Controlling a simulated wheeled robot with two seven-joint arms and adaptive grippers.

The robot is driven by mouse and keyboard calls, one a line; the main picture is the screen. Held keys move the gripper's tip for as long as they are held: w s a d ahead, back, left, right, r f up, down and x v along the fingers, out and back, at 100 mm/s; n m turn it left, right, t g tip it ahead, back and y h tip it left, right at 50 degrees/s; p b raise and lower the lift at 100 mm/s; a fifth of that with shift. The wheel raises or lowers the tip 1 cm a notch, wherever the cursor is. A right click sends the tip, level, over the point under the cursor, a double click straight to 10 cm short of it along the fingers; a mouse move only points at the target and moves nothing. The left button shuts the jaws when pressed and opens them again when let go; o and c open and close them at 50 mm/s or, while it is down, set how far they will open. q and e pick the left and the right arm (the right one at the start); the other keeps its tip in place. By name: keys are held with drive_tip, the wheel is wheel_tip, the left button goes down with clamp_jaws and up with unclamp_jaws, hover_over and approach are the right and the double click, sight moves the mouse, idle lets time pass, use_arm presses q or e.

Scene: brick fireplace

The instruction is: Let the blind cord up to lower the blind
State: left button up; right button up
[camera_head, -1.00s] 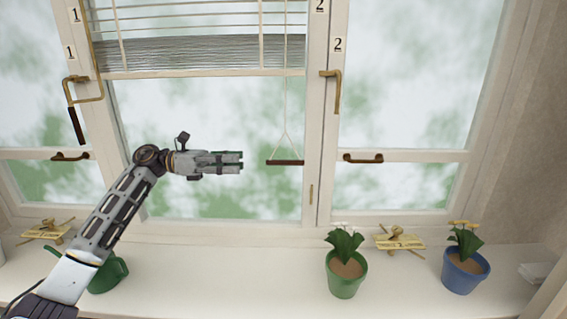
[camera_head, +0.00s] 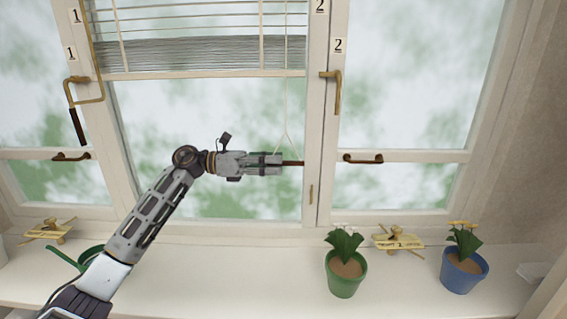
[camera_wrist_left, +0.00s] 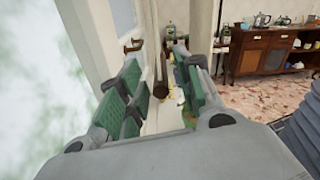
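My right gripper is not in view.
Brass window handles (camera_head: 336,90) and a bent brass handle (camera_head: 82,95) project from the frames. The sill (camera_head: 220,265) holds a green watering can (camera_head: 88,257) partly behind my arm, a green pot (camera_head: 346,280) and a blue pot (camera_head: 464,275) with plants.

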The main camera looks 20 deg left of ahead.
sight(284, 163)
use_arm(q)
drive_tip(key=shift+x, duration=1.55)
clamp_jaws()
